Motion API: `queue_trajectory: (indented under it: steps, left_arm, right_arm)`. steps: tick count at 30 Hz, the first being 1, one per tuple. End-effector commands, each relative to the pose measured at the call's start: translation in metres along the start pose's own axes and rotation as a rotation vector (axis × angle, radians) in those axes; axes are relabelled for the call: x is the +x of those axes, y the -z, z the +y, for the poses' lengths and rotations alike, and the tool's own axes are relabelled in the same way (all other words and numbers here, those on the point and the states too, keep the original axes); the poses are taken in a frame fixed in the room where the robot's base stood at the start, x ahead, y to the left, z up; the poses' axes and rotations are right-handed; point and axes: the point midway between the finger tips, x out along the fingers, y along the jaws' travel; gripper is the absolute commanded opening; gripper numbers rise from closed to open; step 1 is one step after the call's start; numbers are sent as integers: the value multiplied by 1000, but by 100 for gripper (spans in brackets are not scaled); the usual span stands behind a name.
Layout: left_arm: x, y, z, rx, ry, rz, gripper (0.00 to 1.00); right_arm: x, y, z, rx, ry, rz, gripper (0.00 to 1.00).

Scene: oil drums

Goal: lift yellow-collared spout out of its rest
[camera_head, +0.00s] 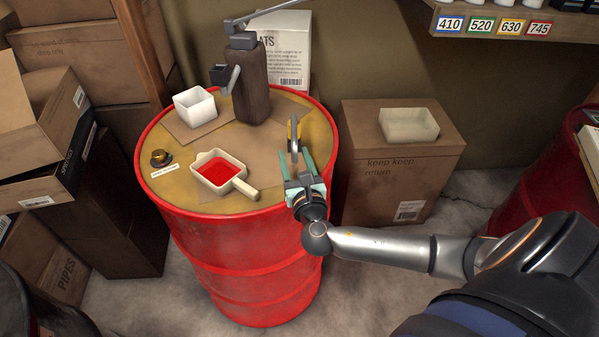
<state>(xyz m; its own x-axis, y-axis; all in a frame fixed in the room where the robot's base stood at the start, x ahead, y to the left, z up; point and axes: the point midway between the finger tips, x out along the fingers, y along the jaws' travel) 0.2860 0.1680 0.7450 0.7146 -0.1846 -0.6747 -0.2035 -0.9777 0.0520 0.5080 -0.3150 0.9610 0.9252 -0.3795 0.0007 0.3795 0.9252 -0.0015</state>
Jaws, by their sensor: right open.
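The spout with the yellow collar (291,131) stands near the right side of the red drum's top. The rest that holds the spout is not clear, being small and partly hidden by the gripper. My left gripper is not in view.
On the red drum (245,235) stand a white pan of red liquid (219,173), a white cup (195,106), a dark pump (250,85) and a small black cap (160,157). A cardboard box (390,172) with a pale tray (408,124) stands right. Boxes crowd the left.

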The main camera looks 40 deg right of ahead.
Motion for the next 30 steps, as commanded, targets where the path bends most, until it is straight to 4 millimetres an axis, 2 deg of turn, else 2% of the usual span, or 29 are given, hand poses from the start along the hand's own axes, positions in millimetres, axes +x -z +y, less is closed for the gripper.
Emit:
queue_trajectory:
  steps: [6,17,30]
  left_arm:
    - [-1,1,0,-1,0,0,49]
    - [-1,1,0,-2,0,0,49]
    - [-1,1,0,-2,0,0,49]
  right_arm:
    - [23,0,0,1,-1,1,54]
    - [27,1,0,1,-1,2,54]
    - [26,1,0,1,-1,2,6]
